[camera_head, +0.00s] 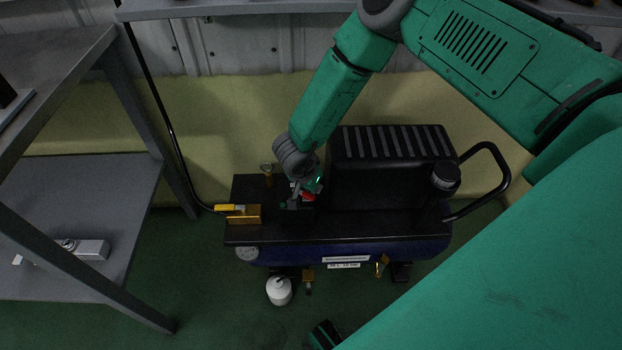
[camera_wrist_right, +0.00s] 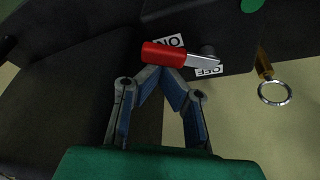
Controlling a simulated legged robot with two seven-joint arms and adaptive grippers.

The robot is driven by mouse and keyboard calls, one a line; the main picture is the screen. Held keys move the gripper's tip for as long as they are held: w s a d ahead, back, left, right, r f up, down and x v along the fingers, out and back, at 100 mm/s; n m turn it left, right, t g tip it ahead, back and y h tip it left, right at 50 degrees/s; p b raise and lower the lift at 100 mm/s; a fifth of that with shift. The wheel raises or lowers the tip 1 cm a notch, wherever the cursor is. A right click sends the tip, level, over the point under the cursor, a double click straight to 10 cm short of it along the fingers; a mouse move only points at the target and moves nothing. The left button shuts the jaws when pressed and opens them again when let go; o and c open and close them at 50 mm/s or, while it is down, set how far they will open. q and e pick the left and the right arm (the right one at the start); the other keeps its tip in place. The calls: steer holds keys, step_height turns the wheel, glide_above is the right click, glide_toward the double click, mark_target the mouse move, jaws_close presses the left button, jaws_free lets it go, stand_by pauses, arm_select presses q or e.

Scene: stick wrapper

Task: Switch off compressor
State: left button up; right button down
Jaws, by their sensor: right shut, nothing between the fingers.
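The compressor (camera_head: 280,232) has a dark top, a black ribbed cover and a blue tank, and stands on the green floor. Its red switch lever (camera_wrist_right: 163,54) lies roughly level across the right wrist view, with a metal end at its right. An ON label (camera_wrist_right: 172,40) shows partly hidden above the lever, and an OFF label (camera_wrist_right: 208,70) just below the metal end. In the head view the lever (camera_head: 309,197) is a small red patch. My right gripper (camera_wrist_right: 162,72) is shut and empty, its fingertips just below the red handle; contact is unclear. My left gripper is not in view.
A black handle (camera_head: 496,170) curves off the compressor's right end. A hose with a yellow fitting (camera_head: 238,208) joins its left. A grey shelf (camera_head: 90,185) stands at left.

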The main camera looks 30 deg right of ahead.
mark_target(308, 199)
steer(key=m, duration=0.2)
steer(key=s+a+m+g+p, duration=0.1)
steer(key=shift+f+m, duration=0.1)
steer(key=shift+m, duration=0.3)
steer(key=m, duration=0.1)
steer(key=a+m+g, duration=0.1)
steer(key=m, duration=0.2)
steer(key=shift+s+a+m+g, duration=0.35)
steer(key=shift+a+m+g, duration=0.05)
steer(key=shift+w, duration=0.15)
steer(key=shift+w+d+b, duration=0.15)
steer(key=shift+w+b, duration=0.4)
steer(key=shift+w, duration=0.15)
steer(key=shift+s, duration=0.1)
